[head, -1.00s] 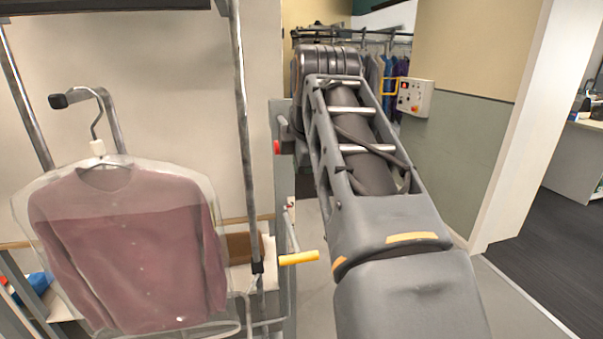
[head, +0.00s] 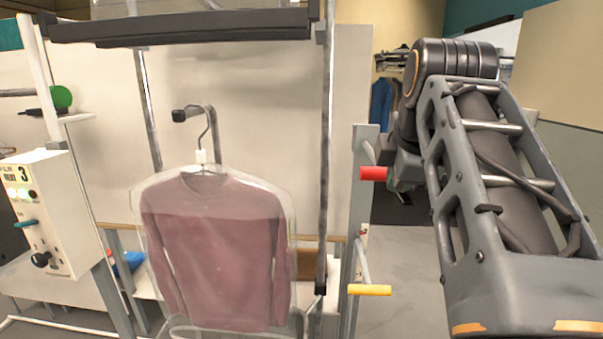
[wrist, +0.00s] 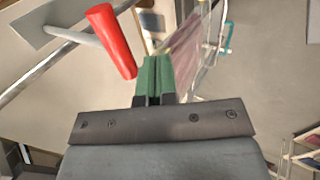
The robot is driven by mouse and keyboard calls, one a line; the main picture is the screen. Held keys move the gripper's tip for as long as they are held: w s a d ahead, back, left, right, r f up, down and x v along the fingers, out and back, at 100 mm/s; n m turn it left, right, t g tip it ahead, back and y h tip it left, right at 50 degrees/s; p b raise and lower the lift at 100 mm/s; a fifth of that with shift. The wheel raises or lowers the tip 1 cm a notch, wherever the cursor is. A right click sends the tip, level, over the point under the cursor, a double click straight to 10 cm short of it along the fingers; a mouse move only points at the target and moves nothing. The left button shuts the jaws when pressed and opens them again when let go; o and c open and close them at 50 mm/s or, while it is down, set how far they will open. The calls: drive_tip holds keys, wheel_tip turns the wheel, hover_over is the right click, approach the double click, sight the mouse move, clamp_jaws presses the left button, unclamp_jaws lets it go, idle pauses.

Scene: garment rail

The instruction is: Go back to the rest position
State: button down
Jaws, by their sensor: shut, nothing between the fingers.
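My gripper (wrist: 153,78) shows in the wrist view, with its green fingers together and nothing between them. In the head view it is hidden behind my own arm, which stretches away at the right. A maroon garment (head: 215,250) in a clear plastic cover hangs upright from a hanger on a dark hook arm (head: 195,112) left of centre. It is apart from my gripper. Part of the covered garment also shows beyond the fingers in the wrist view (wrist: 190,42).
A red-ended handle (head: 373,173) sits close to my arm; a red handle (wrist: 111,40) is left of the fingers in the wrist view. A yellow handle (head: 369,290) is lower. A control box (head: 48,215) stands at left. Open floor (head: 402,270) lies between the frame and my arm.

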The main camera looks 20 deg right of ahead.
drive_tip(key=a+f+m+y, duration=0.1)
drive_tip(key=a+f+m, duration=0.3)
drive_tip(key=f, duration=0.7)
drive_tip(key=a+f+m+g+y, duration=0.1)
drive_tip(key=a+f+m, duration=0.3)
drive_tip(key=f, duration=0.7)
drive_tip(key=a+f+m+g, duration=0.1)
drive_tip(key=a+f+m, duration=0.3)
drive_tip(key=f, duration=0.7)
drive_tip(key=shift+a+m+y, duration=0.4)
drive_tip(key=shift+a, duration=0.65)
